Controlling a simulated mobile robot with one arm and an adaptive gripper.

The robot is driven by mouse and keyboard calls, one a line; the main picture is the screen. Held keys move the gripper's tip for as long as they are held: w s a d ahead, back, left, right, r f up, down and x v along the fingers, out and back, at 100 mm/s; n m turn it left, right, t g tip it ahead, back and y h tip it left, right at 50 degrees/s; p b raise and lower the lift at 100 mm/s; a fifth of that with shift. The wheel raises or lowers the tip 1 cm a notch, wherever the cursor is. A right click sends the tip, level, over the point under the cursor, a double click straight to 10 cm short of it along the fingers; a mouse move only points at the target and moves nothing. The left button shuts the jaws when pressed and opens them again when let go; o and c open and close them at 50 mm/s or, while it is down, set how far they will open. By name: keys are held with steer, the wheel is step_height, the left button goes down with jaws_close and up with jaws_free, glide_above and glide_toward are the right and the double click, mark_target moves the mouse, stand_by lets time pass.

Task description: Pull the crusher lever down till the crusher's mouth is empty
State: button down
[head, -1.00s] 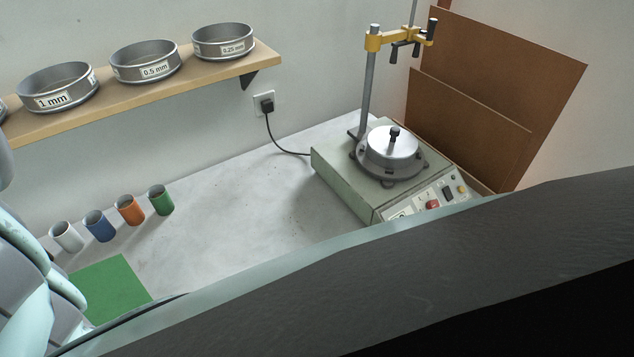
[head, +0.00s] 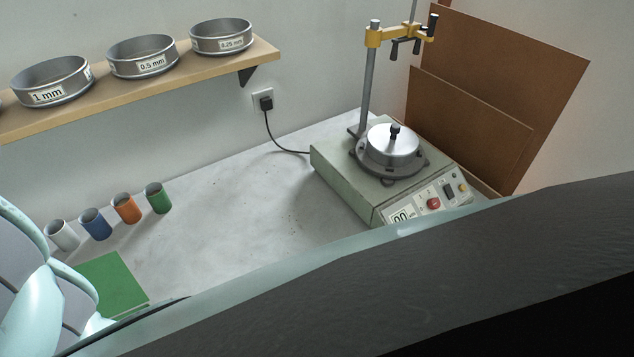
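No crusher with a lever or mouth can be made out in the head view. A grey-green machine (head: 340,182) stands on the bench at the right, with a round silver lidded pot (head: 391,150) on top and a red button on its front panel. Whether it has any part in the task cannot be told. My gripper is not in view. A large dark part of my own body covers the lower right and hides the front of the bench. Pale parts at the lower left look like my arm.
Four cups, white (head: 62,236), blue (head: 96,225), orange (head: 126,208) and green (head: 158,198), stand near a green mat (head: 110,280). Labelled sieves (head: 142,56) sit on a wall shelf (head: 200,70). A stand (head: 368,80) rises behind the machine. The middle bench (head: 230,215) is clear.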

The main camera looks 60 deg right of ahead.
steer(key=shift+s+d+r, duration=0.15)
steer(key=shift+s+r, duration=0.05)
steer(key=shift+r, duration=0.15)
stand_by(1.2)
